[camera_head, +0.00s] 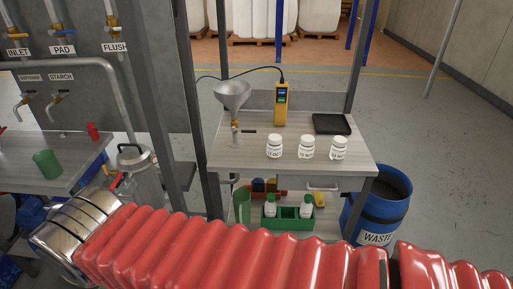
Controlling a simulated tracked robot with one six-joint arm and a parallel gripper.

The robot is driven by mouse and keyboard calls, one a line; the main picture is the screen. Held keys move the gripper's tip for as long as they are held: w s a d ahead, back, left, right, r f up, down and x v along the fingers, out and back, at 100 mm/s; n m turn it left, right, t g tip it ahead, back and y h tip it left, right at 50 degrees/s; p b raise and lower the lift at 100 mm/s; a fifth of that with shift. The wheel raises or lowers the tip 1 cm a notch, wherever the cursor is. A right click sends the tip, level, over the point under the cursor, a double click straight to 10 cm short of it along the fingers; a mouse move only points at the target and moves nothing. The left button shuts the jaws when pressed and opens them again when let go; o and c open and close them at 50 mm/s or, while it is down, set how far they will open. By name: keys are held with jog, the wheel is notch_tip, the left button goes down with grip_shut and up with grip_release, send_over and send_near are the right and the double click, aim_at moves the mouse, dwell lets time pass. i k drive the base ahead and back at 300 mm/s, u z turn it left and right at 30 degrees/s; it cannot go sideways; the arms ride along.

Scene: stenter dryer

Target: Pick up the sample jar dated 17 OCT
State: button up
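Three white sample jars with white lids stand upright in a row on the grey bench: a left jar (274,147), a middle jar (307,147) and a right jar (338,149). Each has a dark printed label on its front. The print is too small to tell which one is dated 17 OCT. My gripper is not in view; only my red bellows-covered arm crosses the bottom of the picture, in front of the bench.
On the bench (235,160) stand a funnel (232,94), a yellow handheld meter (281,105) and a black tray (331,124). Below are a green carrier (287,223) with white bottles and a blue waste drum (378,204). Dark posts rise left of the bench.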

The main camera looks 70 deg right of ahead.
aim_at(274, 144)
jog(key=u, duration=0.45)
jog(key=k, duration=1.1)
jog(key=z, duration=1.1)
jog(key=i, duration=1)
jog(key=z, duration=0.1)
